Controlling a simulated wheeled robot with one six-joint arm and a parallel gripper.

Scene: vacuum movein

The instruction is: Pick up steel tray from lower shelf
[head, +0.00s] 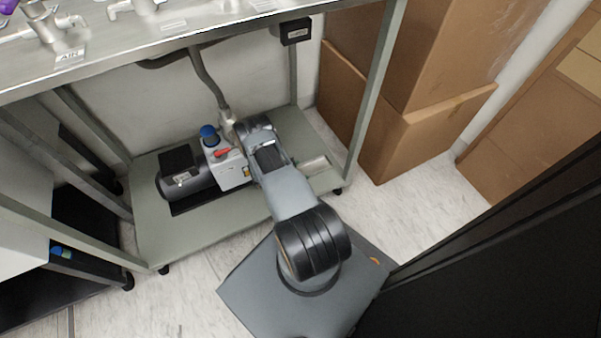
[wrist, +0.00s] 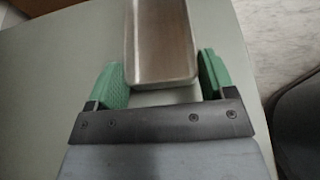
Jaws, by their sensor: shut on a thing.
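The steel tray (wrist: 160,40) is a shallow metal tray with raised rims, lying on the grey-green lower shelf (wrist: 60,60). In the wrist view my gripper (wrist: 165,72) has one green finger on each side of the tray's near end, and it is shut on the tray. In the head view a part of the steel tray (head: 314,164) shows to the right of my arm on the lower shelf (head: 215,222). My gripper is hidden behind my arm there. I see no clear gap between the tray and the shelf.
A vacuum pump (head: 190,172) with a blue cap and red handle stands on the shelf left of my arm. The upper bench (head: 150,50) and its legs enclose the space above the shelf. Cardboard boxes (head: 425,130) stand at the right, and a dark panel (head: 490,260) at lower right.

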